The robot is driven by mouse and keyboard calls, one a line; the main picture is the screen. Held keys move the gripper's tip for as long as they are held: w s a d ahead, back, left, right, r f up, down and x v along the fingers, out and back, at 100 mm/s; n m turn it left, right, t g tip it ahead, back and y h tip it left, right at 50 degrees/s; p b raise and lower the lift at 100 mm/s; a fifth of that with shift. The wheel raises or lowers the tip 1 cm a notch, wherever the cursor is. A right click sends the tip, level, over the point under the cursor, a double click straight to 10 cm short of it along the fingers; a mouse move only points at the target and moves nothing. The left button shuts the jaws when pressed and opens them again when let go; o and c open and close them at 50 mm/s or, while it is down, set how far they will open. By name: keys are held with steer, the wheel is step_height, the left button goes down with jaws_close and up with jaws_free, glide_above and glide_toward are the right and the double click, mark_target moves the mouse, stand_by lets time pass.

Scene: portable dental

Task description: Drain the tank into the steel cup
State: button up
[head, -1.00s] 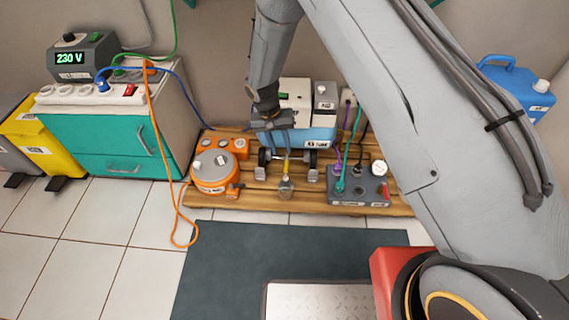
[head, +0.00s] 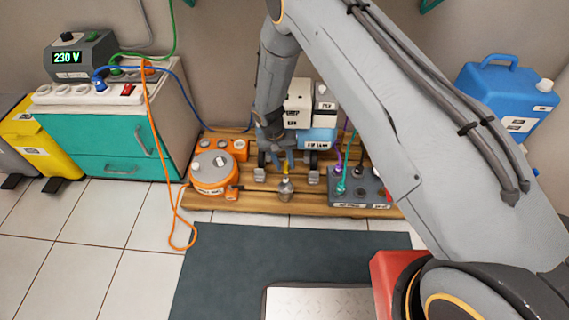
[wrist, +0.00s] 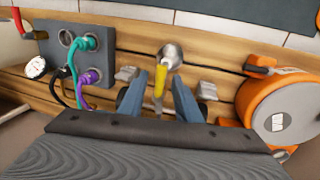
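The blue tank (head: 318,137), labelled as the air tank, sits under a pale pump box on the wooden deck. A yellow drain handle (wrist: 160,82) sticks out low at its front. The small steel cup (head: 285,188) stands on the deck just beyond the handle's end; it also shows in the wrist view (wrist: 172,53). My gripper (wrist: 158,76) is open, with its two blue-grey fingers on either side of the yellow handle and a visible gap to each. The cup's inside is not clear.
An orange round unit (head: 212,174) stands left of the cup. A grey socket box (head: 360,188) with green and purple plugs and a gauge (wrist: 36,67) stands right. An orange cable (head: 158,160) hangs at the left.

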jaws_close()
steer(key=shift+d+n, duration=0.1)
steer(key=shift+n, duration=0.2)
steer(key=n+p, duration=0.1)
steer(key=d+n+p, duration=0.1)
steer(key=n, duration=0.1)
steer(key=shift+s+r+t, duration=0.1)
steer(key=shift+t, duration=0.2)
steer(key=shift+w+d+n+t+y, duration=0.3)
steer(key=shift+w+d+n, duration=0.3)
steer(key=shift+n, duration=1.75)
steer(key=shift+w+d+n+t+y, duration=0.3)
steer(key=shift+w+d+n, duration=0.3)
steer(key=shift+n, duration=1.8)
steer(key=shift+w+d+n+t+y, duration=0.2)
steer(key=shift+w+d+n+y, duration=0.3)
steer(key=shift+n, duration=1.85)
steer(key=shift+d, duration=0.1)
steer(key=shift+w, duration=0.1)
